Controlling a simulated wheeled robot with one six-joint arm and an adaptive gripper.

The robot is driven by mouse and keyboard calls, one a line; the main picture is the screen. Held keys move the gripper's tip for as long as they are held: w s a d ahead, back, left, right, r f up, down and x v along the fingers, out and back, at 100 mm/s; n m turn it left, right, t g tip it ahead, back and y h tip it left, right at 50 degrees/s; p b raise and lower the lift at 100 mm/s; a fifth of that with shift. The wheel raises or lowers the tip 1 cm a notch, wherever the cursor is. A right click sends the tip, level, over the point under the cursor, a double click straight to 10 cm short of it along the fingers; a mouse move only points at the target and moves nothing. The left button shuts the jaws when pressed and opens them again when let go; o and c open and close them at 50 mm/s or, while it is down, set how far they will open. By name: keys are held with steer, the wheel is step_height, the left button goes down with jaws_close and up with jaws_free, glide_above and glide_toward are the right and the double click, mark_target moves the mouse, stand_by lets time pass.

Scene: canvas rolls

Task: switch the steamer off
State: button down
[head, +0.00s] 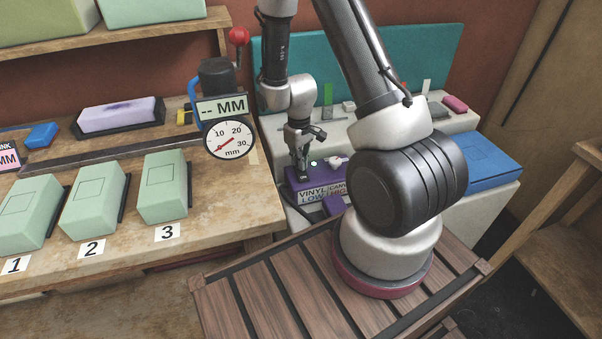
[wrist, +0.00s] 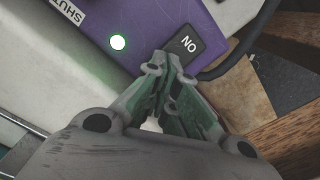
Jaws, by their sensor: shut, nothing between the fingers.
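The steamer is a purple box (head: 292,179) on the pale bench, with a printed label reading "VINYL LOW" on its front; the arm hides part of it. In the wrist view its purple top (wrist: 142,22) carries a lit green lamp (wrist: 118,42) and a black switch (wrist: 184,46) marked "ON". My gripper (head: 303,166) is over the steamer, fingers down. In the wrist view my gripper (wrist: 165,64) is shut and empty, its fingertips right beside the switch's near edge. I cannot tell whether they touch it.
A dark cable (wrist: 232,62) runs off beside the switch. A wooden bench to the left holds green blocks (head: 163,185) and a dial gauge (head: 229,138). A blue case (head: 487,160) lies right of my arm. A teal board (head: 420,55) stands behind.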

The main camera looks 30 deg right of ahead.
steer(key=shift+f, duration=0.3)
steer(key=shift+r, duration=3.5)
